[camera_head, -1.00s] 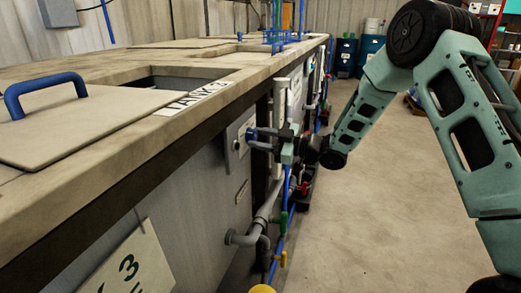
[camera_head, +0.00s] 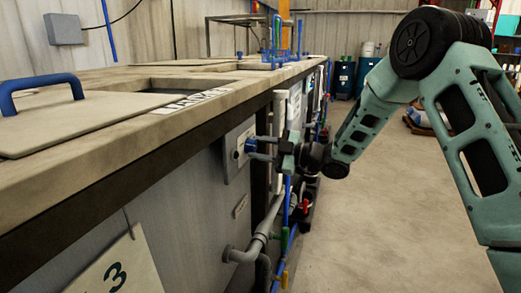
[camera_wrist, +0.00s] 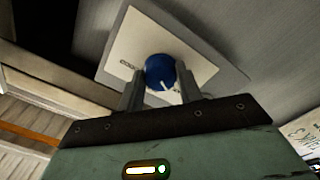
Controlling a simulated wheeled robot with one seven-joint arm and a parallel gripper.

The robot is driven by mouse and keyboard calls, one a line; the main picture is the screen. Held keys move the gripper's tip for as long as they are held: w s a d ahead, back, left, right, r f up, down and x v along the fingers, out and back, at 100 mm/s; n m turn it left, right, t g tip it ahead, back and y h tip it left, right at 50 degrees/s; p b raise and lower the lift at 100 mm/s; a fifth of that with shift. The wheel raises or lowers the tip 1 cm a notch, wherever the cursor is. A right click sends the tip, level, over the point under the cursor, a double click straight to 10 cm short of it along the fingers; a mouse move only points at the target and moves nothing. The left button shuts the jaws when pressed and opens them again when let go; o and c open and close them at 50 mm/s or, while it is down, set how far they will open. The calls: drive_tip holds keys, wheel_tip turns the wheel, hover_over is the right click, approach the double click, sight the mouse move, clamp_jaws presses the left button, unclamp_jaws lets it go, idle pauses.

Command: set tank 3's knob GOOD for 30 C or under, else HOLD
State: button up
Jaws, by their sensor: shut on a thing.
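Tank 3 shows at the left in the head view, with a worn top label (camera_head: 192,100) and a hanging tag marked 3 (camera_head: 118,272). On its side is a pale plate (camera_head: 237,163) with a blue knob (camera_head: 249,145). My gripper (camera_head: 260,148) reaches it from the right and is shut on the knob. In the wrist view the knob (camera_wrist: 160,70) sits between the two fingers, its white pointer mark toward the lower right. Small lettering on the plate (camera_wrist: 119,42) left of the knob is too blurred to read. No temperature reading is legible.
Grey pipes (camera_head: 240,256) and coloured valves run below and beyond the knob along the tank row. A lid with a blue handle (camera_head: 40,86) lies on the tank top.

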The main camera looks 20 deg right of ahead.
drive_tip(key=o, duration=1)
drive_tip(key=v, duration=1.7)
drive_tip(key=shift+s+d+f, duration=0.1)
drive_tip(key=shift+s+d, duration=0.05)
drive_tip(key=shift+d, duration=0.05)
